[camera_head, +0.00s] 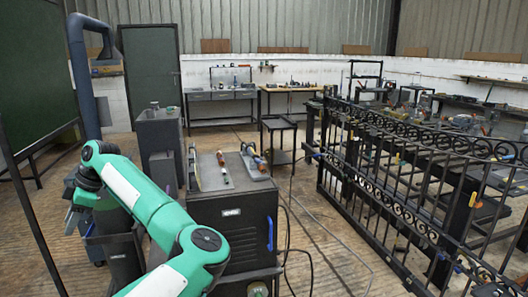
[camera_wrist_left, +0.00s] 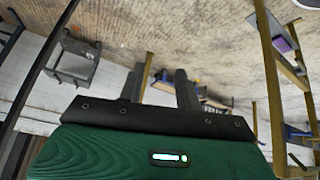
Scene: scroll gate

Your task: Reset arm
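My left arm is green and white and comes in from the bottom of the head view, bending up and to the left. Its left gripper (camera_head: 75,220) hangs at the far left, partly against dark things behind it. In the left wrist view two dark fingers stand apart with a gap between them, so the left gripper (camera_wrist_left: 160,80) looks open and empty. My right gripper is not identifiable in either view. The scroll gate (camera_head: 400,180), black metal with scrolls and rings, stands at the right of the head view, apart from my left arm.
A dark welding cabinet (camera_head: 232,220) with tools on top stands just right of my left arm, cables trailing beside it. A thick grey duct (camera_head: 84,80) and a green screen (camera_head: 30,70) are at the left.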

